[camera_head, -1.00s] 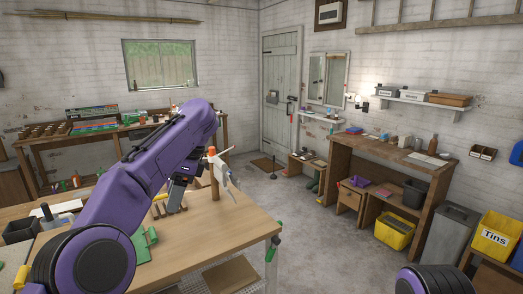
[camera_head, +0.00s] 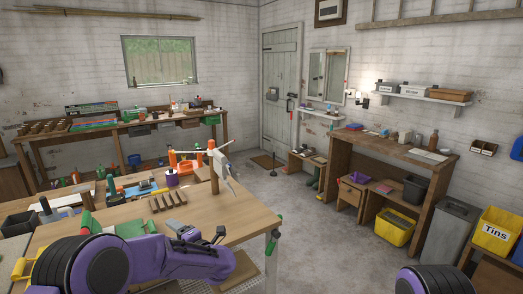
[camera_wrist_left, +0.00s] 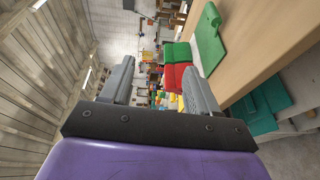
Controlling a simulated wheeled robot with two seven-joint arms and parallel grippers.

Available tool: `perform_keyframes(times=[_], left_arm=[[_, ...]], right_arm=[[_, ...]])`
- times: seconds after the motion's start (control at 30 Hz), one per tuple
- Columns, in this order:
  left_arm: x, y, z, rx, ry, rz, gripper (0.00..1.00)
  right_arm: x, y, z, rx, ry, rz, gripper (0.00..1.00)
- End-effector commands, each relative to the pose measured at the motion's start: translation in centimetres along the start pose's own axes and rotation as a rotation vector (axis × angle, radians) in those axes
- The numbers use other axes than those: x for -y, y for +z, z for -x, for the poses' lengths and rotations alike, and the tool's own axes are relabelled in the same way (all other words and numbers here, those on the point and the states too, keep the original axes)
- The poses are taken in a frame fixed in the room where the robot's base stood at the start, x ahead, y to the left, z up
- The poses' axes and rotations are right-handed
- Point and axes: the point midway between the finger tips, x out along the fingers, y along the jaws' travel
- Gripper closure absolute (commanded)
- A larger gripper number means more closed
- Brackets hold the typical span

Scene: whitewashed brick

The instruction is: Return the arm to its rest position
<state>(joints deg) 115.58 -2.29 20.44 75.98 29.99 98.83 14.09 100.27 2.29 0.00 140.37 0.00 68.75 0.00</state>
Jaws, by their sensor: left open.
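My left arm is folded low at the bottom left of the head view, in front of the wooden workbench (camera_head: 160,215). My left gripper (camera_head: 212,236) is near the bench's front edge and points right. In the left wrist view the same gripper (camera_wrist_left: 157,82) has its two grey fingers wide apart, with nothing between them. My right gripper is out of the picture; only a dark, round part of my right arm shows at the bottom right of the head view.
The bench carries a wooden post (camera_head: 213,172) with a white piece, a slotted wooden block (camera_head: 168,201) and green items. A green piece (camera_wrist_left: 210,42) lies on the bench beside the gripper in the left wrist view. Clear concrete floor (camera_head: 320,245) lies right of the bench.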

Motion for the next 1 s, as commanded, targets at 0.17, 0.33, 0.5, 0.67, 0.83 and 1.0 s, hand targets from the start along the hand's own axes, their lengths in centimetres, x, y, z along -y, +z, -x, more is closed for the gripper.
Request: perform_keyframes(times=[0.17, 0.33, 0.5, 0.67, 0.83, 1.0], left_arm=[[13.8, -3.1, 3.3, 0.313, -0.067, -0.551, 0.4], [24.4, -9.3, 8.0, 0.572, -0.17, -0.947, 0.4], [32.6, -17.9, 13.5, 0.809, -0.313, -1.255, 0.4], [37.6, -27.4, 19.1, 0.997, -0.487, -1.462, 0.4], [39.8, -35.5, 23.0, 1.07, -0.655, -1.573, 0.4], [41.6, -37.9, 23.8, 1.066, -0.713, -1.601, 0.4]], right_arm=[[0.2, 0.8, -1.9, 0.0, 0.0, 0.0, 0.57], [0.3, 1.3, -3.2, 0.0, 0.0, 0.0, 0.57], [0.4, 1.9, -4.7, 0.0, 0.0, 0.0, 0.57], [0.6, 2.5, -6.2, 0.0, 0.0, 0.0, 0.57], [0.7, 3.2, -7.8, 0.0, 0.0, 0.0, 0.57], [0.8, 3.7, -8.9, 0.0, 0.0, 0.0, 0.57]])
